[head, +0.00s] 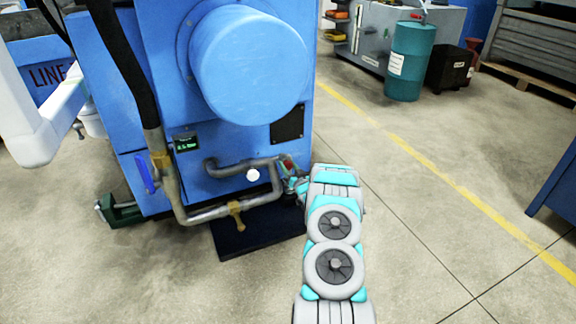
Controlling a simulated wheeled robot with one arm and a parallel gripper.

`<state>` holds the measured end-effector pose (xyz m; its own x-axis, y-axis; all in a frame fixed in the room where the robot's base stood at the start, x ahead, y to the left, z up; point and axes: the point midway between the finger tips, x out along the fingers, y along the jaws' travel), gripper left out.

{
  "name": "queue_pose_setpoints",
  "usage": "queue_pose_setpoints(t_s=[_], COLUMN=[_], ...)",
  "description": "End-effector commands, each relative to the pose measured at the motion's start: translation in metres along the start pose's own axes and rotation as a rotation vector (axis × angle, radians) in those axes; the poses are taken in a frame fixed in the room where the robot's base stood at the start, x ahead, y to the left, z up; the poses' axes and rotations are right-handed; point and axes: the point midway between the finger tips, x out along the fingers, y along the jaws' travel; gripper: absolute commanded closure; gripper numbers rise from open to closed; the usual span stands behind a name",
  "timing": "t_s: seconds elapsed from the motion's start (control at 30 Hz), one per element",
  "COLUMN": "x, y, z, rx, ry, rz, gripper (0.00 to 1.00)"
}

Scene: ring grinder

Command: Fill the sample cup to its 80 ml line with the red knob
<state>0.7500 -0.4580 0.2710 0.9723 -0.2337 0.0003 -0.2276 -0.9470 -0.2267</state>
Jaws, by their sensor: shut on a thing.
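My gripper (293,178) is at the right end of the pipework on the blue machine, at the far end of my arm. It is shut on a small part with red on it, which looks like the red knob (287,162); the wrist and fingers hide most of it. A small white round thing (253,175) shows beside the pipe, left of my gripper; I cannot tell what it is. I cannot make out the sample cup or its 80 ml line. A small display (186,143) with green characters, too small to read, is on the machine front.
The blue machine (150,90) has a big round housing (250,65) above the pipes. A blue lever (146,175) and a brass valve (235,210) are on the pipework. A dark mat (240,240) lies below. The floor right of my arm is clear.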

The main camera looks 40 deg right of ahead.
Motion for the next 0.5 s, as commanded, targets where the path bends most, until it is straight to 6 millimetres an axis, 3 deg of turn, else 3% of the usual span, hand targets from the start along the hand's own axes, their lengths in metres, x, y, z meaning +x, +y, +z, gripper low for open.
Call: queue_pose_setpoints(t_s=[0.5], x=[-0.001], y=[0.0007], z=[0.0023], rx=[0.47], ry=[-0.005], rz=[0.002], gripper=[1.0])
